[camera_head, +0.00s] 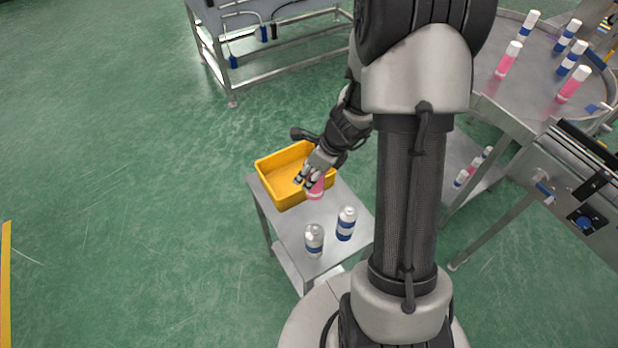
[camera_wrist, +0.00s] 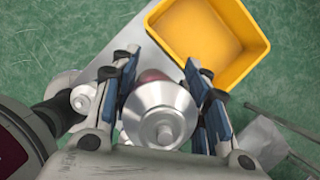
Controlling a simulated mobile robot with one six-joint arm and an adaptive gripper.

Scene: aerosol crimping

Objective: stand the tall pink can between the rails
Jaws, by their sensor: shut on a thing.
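The pink can (camera_head: 316,191) is at my gripper (camera_head: 308,180), beside the yellow bin over the small table. In the wrist view, the blue-padded fingers of my gripper (camera_wrist: 156,80) are shut on the can, one on each side. The can's silver domed top and nozzle (camera_wrist: 162,118) face the camera, and its pink body is mostly hidden. I cannot tell whether its base touches the table. A conveyor (camera_head: 572,192) with dark side rails stands at the right edge of the head view, well away from my gripper.
The yellow bin (camera_head: 268,172) looks empty on the small table (camera_head: 290,224). Two blue-and-white cans, one nearer (camera_head: 314,241) and one to its right (camera_head: 346,223), stand at the front. A round table (camera_head: 535,70) holds several pink and blue cans. Green floor is clear at left.

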